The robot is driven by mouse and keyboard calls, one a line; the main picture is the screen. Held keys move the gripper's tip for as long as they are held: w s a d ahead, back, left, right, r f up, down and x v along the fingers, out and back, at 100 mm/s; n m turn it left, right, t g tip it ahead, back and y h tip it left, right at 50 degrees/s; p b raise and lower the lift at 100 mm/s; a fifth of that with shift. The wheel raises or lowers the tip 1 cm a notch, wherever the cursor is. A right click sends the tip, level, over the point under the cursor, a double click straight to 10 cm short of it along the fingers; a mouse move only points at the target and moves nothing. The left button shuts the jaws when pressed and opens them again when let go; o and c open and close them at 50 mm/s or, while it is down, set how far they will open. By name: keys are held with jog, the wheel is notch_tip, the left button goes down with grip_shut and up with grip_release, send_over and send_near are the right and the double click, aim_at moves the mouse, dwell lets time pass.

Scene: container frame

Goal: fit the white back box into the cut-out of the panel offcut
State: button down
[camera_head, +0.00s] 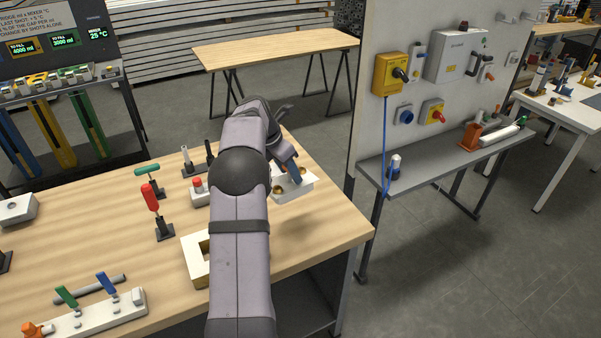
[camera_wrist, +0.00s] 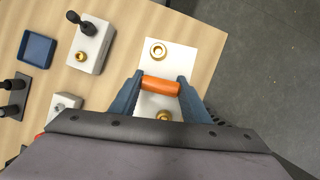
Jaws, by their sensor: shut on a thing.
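The white back box (camera_head: 296,190) is near the right side of the wooden bench in the head view, with brass round fittings on its top. In the wrist view the white box (camera_wrist: 183,55) shows brass rings at both ends and an orange bar (camera_wrist: 160,86) across its middle. My gripper (camera_wrist: 158,88) is shut on this orange bar. I cannot tell if the box touches the bench. The panel offcut (camera_head: 195,269), a pale frame with a cut-out, lies nearer the camera, left of the box. My arm hides its right part. The gripper's fingers are partly hidden in the head view.
A red-handled tool (camera_head: 152,198) and a green-handled one stand in holders left of my arm. A white block with a red button (camera_head: 198,190) stands behind the offcut. A white strip with levers (camera_head: 88,315) lies at front left. The bench's right strip is clear.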

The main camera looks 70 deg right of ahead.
jog(key=w+a+r+n+t, duration=0.1)
jog(key=w+a+r+n, duration=0.1)
jog(key=w+a, duration=0.45)
jog(key=w+a+r+n+t, duration=0.15)
jog(key=w+a, duration=0.25)
jog(key=w, duration=0.6)
jog(key=s+a+f+m+g, duration=0.2)
jog(key=a+f+m, duration=0.3)
jog(key=a+f, duration=0.3)
jog(key=shift+a+b, duration=0.25)
jog(key=shift+b, duration=0.1)
jog(key=shift+f+g, duration=0.15)
jog(key=shift+g, duration=0.1)
jog(key=shift+f+b, duration=1.65)
jog(key=shift+b, duration=0.25)
jog(key=shift+f+b, duration=0.95)
jog(key=shift+f, duration=1.35)
